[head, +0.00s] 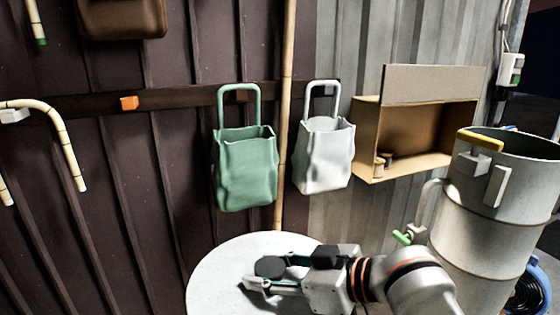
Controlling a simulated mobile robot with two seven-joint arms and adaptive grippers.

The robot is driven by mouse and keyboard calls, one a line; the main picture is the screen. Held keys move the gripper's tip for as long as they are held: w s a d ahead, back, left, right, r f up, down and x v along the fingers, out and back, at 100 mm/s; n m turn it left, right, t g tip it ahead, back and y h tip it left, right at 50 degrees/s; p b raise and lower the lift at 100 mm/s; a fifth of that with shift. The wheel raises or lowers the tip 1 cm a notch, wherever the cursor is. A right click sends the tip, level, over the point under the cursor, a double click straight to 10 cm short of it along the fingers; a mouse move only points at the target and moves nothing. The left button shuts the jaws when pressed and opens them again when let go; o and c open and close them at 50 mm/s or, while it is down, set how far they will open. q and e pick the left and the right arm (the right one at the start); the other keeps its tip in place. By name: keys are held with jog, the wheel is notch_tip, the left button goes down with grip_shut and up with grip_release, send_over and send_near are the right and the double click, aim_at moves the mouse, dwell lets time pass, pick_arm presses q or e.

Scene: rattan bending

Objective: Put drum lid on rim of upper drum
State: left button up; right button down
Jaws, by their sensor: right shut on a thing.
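The drum lid (215,270) is a pale round disc at the bottom centre, with a dark round knob (270,266) on it. My right gripper (268,273) comes in from the lower right and is shut on the knob, its fingers on either side. What is under the lid is hidden. The upper drum (465,240) is a tall pale grey cylinder at the right, with its top open. Its rim has a yellow strip (480,140) on the near left edge. The lid is to the left of the drum, apart from it. My left gripper is out of view.
A green bag (246,168) and a white bag (323,155) hang on the wall behind the lid. An open cardboard box (365,140) is behind and left of the drum. A bamboo pole (287,90) stands upright between the bags. A blue coil (535,285) is beside the drum.

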jog(key=w+d+r+m+t+h, duration=0.2)
jog(key=d+m+h, duration=0.2)
jog(key=d, duration=0.5)
jog(key=w+d+r+m+t+h, duration=0.1)
jog(key=w+d+m+t+h, duration=0.1)
jog(key=d, duration=0.7)
jog(key=w+d+r+m+t+h, duration=0.2)
jog(key=d+m+h, duration=0.3)
jog(key=d, duration=0.4)
jog(key=shift+w+d+r+m+t+h, duration=0.2)
jog(key=shift+d+r+m+t+h, duration=0.1)
jog(key=shift+d+r+m+t, duration=0.15)
jog(key=shift+a, duration=0.1)
